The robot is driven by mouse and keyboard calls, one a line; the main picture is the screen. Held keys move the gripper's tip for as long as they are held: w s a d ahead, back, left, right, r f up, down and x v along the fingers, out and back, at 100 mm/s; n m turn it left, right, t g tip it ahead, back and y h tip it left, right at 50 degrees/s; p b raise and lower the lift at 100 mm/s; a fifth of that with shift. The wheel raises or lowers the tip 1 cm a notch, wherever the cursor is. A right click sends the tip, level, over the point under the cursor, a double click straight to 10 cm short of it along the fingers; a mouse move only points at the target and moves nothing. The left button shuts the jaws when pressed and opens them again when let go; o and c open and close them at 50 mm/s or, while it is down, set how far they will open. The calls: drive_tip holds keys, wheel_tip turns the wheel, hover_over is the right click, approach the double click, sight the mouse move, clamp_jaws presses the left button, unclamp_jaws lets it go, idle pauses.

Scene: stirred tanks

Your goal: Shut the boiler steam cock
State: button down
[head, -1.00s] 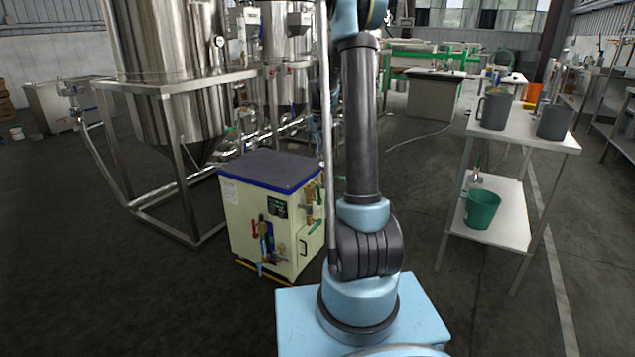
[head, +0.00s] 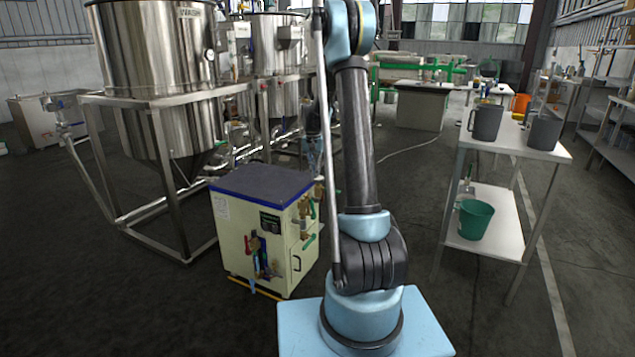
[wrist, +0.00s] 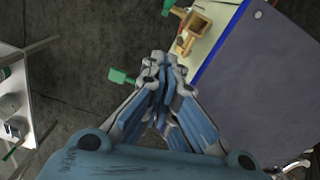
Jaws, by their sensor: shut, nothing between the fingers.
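The boiler (head: 262,225) is a cream cabinet with a dark, blue-edged top, left of my arm in the head view. Brass fittings with green handles (head: 312,208) are on its right side, partly behind my arm. In the wrist view a brass fitting (wrist: 193,38) stands out from the boiler's edge. One green handle (wrist: 122,77) shows just left of my fingertips, its stem running behind them. Which handle is the steam cock I cannot tell. My gripper (wrist: 162,62) is shut and empty, beside the boiler top (wrist: 265,85); contact with the handle is unclear.
A steel tank on a frame (head: 165,100) stands behind and left of the boiler. A white table (head: 530,148) with grey jugs and a green bucket (head: 475,219) on its lower shelf is at right. Dark floor lies between them and in front of the boiler.

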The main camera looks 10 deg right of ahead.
sight(312, 208)
drive_tip(key=s+a+f, duration=0.1)
drive_tip(key=s+f, duration=0.2)
drive_tip(key=f, duration=0.6)
drive_tip(key=shift+s+f, duration=0.35)
drive_tip(key=shift+s+d, duration=0.1)
drive_tip(key=shift+d, duration=0.05)
